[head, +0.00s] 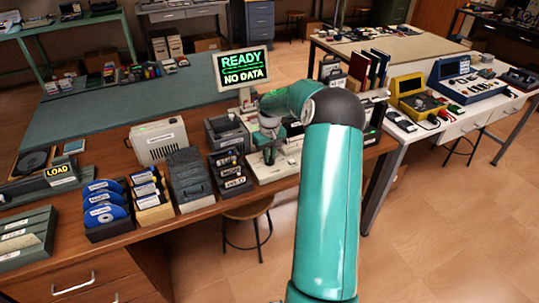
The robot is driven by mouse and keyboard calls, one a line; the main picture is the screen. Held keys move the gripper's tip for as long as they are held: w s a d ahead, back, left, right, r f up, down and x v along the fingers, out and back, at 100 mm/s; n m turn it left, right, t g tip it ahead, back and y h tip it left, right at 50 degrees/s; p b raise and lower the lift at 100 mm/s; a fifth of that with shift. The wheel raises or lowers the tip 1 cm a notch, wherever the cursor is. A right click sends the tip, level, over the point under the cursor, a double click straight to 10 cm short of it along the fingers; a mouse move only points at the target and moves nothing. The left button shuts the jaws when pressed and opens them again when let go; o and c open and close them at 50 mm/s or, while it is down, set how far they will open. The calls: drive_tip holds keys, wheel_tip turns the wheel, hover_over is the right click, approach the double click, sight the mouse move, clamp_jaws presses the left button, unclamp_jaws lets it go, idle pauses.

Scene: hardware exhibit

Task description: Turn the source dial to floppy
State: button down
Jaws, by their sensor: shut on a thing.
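A pale control panel (262,177) lies on the wooden desk below the monitor. My gripper (270,156) reaches down onto this panel from my teal arm. Its fingers are small and dark here, and they are shut on what seems to be the source dial. The dial is hidden by the fingers, so its pointer and its floppy mark cannot be read. The monitor (243,73) behind shows "READY" and "NO DATA" in green.
Left of the panel stand labelled dark cartridges (230,171), a grey tape box (187,179), a floppy tray (151,197) and a rack of blue discs (105,208). A beige drive (158,141) stands behind. A yellow instrument (417,95) is on the right table.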

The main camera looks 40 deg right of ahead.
drive_tip(key=n, duration=0.5)
drive_tip(key=shift+n, duration=0.4)
drive_tip(key=n, duration=0.5)
drive_tip(key=c, duration=1.4)
unclamp_jaws()
drive_tip(key=shift+w, duration=0.1)
drive_tip(key=shift+c, duration=0.2)
wheel_tip(320, 180, up, 14)
drive_tip(key=shift+f, duration=0.1)
